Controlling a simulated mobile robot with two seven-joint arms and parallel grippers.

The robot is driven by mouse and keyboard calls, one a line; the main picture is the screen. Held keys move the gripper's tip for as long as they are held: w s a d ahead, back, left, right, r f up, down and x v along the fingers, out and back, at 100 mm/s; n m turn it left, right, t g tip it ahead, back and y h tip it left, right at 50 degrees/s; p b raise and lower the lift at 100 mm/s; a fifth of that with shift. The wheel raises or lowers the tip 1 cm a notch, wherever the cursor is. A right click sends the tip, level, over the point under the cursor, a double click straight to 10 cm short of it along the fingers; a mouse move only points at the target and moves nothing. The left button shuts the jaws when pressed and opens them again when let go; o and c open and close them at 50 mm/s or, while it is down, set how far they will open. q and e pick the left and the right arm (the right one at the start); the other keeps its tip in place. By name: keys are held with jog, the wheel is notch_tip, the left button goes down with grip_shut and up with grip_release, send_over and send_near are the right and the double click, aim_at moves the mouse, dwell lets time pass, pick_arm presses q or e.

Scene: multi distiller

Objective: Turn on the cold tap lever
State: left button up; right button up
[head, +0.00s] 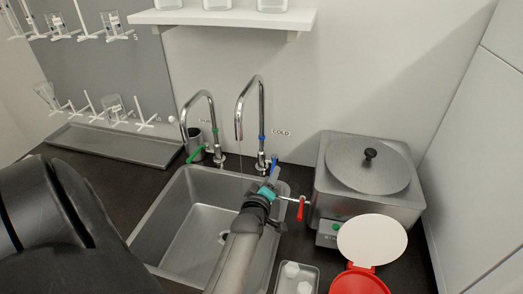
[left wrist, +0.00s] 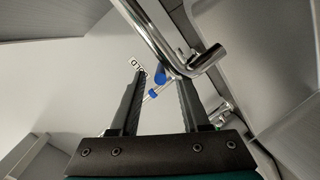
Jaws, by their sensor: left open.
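The cold tap (head: 260,100) is a chrome gooseneck with a blue band, right of centre behind the sink, beside a COLD label (head: 281,132). Its blue lever (head: 275,160) shows just beyond my left gripper (head: 271,178). In the left wrist view, my left gripper (left wrist: 160,80) is open, and the blue-ended lever (left wrist: 160,76) appears between its fingers; I cannot tell whether they touch. The chrome spout (left wrist: 152,35) crosses above. A thin faint line hangs below the spout in the head view; I cannot tell if it is water. My right gripper is not in view.
A second tap (head: 212,125) with a green lever (head: 195,154) stands left of the cold tap. The sink (head: 160,215) lies below. A steel bath (head: 325,195) with a red-handled valve (head: 301,209) stands close to the right. A shelf (head: 222,17) is above.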

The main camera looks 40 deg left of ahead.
pick_arm(q)
jog(key=p+v, duration=0.5)
jog(key=v, duration=0.4)
jog(key=shift+s+d, duration=0.15)
jog(key=shift+s, duration=0.15)
jog(key=shift+c, duration=0.3)
jog(key=shift+c, duration=0.8)
jog(key=shift+n+t, duration=0.4)
jog(key=shift+n, duration=0.4)
jog(key=a+b, duration=0.1)
jog(key=b, duration=0.1)
jog(key=s+a+f+b, duration=0.1)
jog(key=a+b, duration=0.1)
jog(key=s+a+f+b, duration=0.1)
jog(key=b, duration=0.2)
jog(key=shift+a, duration=0.35)
grip_shut()
jog(key=a+b, duration=0.1)
jog(key=b, duration=0.3)
jog(key=s+a+r+n+t+b, duration=0.1)
jog(key=b, duration=0.3)
jog(key=shift+s+n+t+h+b, duration=0.1)
jog(key=shift+n+t+h+b, duration=0.2)
jog(key=shift+h+b, duration=0.1)
